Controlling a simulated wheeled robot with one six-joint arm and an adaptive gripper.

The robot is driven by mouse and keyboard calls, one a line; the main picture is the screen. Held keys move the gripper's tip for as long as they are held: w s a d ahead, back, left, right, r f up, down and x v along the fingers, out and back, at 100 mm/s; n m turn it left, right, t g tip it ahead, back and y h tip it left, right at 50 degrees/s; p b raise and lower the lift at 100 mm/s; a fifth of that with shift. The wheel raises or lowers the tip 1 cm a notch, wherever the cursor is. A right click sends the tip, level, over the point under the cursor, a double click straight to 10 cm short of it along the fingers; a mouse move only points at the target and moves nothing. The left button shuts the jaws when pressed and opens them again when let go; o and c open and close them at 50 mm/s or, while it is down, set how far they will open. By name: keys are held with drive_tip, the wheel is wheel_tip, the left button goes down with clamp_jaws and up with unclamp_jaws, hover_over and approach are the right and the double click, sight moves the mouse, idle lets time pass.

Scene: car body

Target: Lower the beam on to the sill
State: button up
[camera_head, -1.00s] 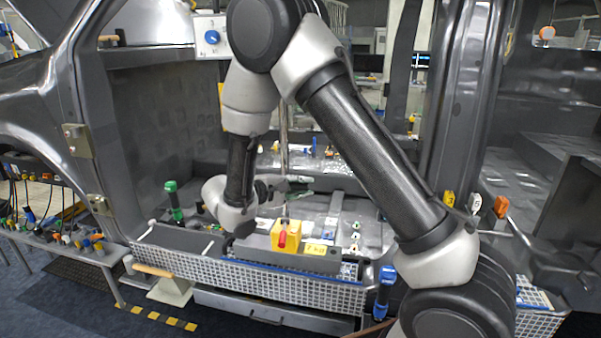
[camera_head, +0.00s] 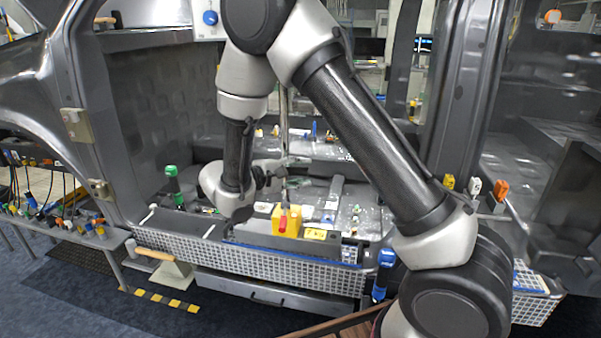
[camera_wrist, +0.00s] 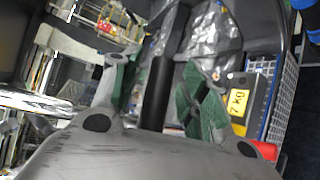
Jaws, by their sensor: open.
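The dark grey beam (camera_head: 335,249) lies low along the front of the car's door opening, with a yellow block and red part (camera_head: 286,220) on it and a yellow "7 kg" label. I cannot tell whether it touches the sill (camera_head: 255,264), whose front shows a white-and-blue grid. My gripper (camera_head: 280,172) is above and behind the beam, beside a thin upright rod. In the wrist view my gripper (camera_wrist: 158,78) has its green-padded fingers apart, with a black bar (camera_wrist: 156,95) showing between them; no grip is visible. The beam's labelled end (camera_wrist: 236,84) is right of the fingers.
A green-topped tool (camera_head: 173,185) stands left of the beam and a blue-topped one (camera_head: 383,272) at its right front. The door pillar (camera_head: 95,130) bounds the left side. A side bench (camera_head: 75,235) holds several small tools. Yellow-black tape marks the floor.

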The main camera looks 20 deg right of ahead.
drive_tip(key=v, duration=1.1)
drive_tip(key=shift+a, duration=0.15)
drive_tip(key=s+d+f+n+g+y, duration=0.2)
drive_tip(key=s+d+g+y, duration=0.3)
drive_tip(key=s+d+g, duration=0.45)
drive_tip(key=s+d+r+m+t+y, duration=0.8)
drive_tip(key=s+d+r, duration=0.5)
drive_tip(key=s+r, duration=0.2)
drive_tip(key=shift+s+d+m+y, duration=0.15)
drive_tip(key=shift+s+m+y, duration=0.25)
drive_tip(key=shift+m+y, duration=0.2)
